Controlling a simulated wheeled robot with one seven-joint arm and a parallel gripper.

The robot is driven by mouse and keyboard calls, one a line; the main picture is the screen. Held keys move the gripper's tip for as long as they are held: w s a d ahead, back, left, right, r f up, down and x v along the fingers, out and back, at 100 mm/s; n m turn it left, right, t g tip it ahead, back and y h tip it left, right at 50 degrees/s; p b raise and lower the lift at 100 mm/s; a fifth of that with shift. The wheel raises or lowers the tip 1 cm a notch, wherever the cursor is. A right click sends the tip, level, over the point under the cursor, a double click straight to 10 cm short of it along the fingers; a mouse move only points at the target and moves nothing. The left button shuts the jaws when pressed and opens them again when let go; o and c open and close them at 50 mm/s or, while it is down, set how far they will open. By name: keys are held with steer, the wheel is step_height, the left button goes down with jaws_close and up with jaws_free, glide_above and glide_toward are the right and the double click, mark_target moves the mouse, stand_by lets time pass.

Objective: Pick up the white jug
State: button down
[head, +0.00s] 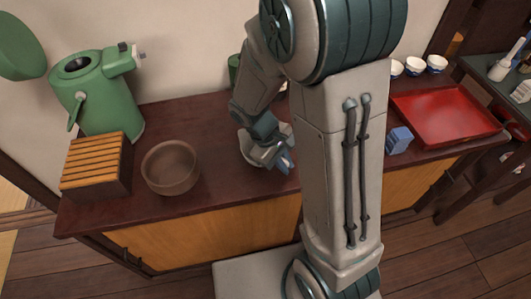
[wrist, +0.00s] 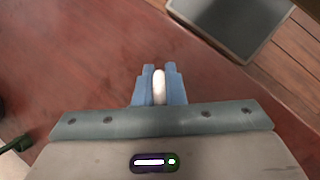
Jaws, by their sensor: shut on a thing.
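My gripper (head: 285,163) is low over the dark red-brown counter, just left of my arm's large pale link. Its blue fingers are closed on a small white, rounded piece (wrist: 159,87), seen between them in the wrist view. This looks like part of the white jug, seen from above; the rest of it is hidden by the fingers and palm. In the head view my arm hides most of the held thing, and I cannot tell whether it touches the counter.
A brown bowl (head: 170,168), a slatted wooden box (head: 96,168) and a green air pot (head: 100,95) stand at left. A red tray (head: 440,115), a small blue block (head: 399,139) and white-and-blue cups (head: 436,64) are at right. Counter between bowl and gripper is clear.

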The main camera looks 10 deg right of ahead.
steer(key=shift+r, duration=0.1)
steer(key=shift+r+p, duration=0.35)
steer(key=shift+r, duration=0.85)
steer(key=shift+s+r, duration=0.15)
steer(key=shift+r, duration=0.75)
steer(key=s+r, duration=0.3)
steer(key=s, duration=0.2)
steer(key=s+d+r+p, duration=0.1)
steer(key=s+r, duration=0.2)
steer(key=s, duration=0.3)
steer(key=shift+d+r, duration=0.2)
steer(key=shift+d, duration=0.05)
steer(key=shift+r, duration=0.1)
stand_by(0.9)
